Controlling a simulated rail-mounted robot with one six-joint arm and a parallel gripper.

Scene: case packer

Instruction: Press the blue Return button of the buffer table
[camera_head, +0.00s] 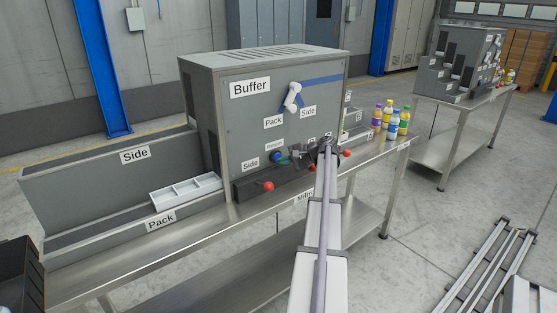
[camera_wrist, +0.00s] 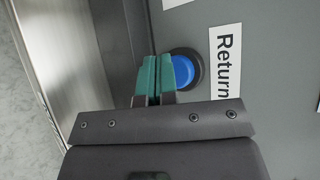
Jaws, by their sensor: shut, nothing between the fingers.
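The blue Return button (camera_head: 276,156) sits low on the front panel of the grey Buffer box (camera_head: 240,115), below a small label. In the wrist view the blue button (camera_wrist: 184,71) has a dark ring around it and the Return label (camera_wrist: 224,62) to its right. My gripper (camera_head: 284,157) is shut and empty, with its green fingertips close to the button. In the wrist view the fingertips (camera_wrist: 154,62) are just left of the blue cap and overlap the ring's left edge. I cannot tell whether they touch the button or panel.
A white Pack/Side selector handle (camera_head: 292,97) is above the button. A white tray (camera_head: 187,191) lies left of the box, and several bottles (camera_head: 391,122) stand to the right on the steel table (camera_head: 262,210).

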